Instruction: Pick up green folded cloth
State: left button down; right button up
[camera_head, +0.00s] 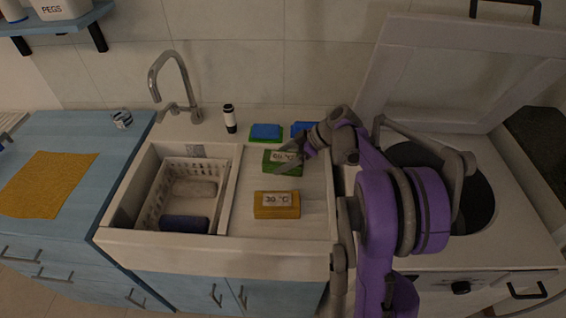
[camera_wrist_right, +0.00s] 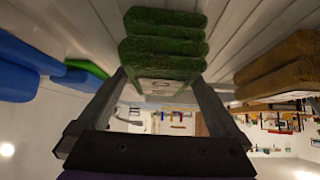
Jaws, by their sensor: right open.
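The green folded cloth (camera_head: 274,165) lies on the ridged drainboard of the sink in the head view, with a white label marked in degrees on it. In the right wrist view the green cloth (camera_wrist_right: 165,45) shows as a stack of folds between the two fingers. My right gripper (camera_head: 291,160) is open, with its fingers around or close beside the cloth; I cannot tell whether they touch it. The fingers also frame the cloth in the right wrist view (camera_wrist_right: 160,85). My left gripper is not in view.
A yellow folded cloth (camera_head: 277,205) labelled 30 °C lies in front of the green one. Blue sponges (camera_head: 265,131) lie behind it. A white basket (camera_head: 158,196) sits in the sink basin at left. A raised lid (camera_head: 455,75) stands behind the washer at right.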

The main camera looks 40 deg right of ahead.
jog(key=shift+w+a+f, duration=0.1)
jog(key=shift+w+f, duration=0.05)
jog(key=shift+f, duration=0.05)
jog(key=c, duration=1.3)
jog(key=shift+r, duration=0.15)
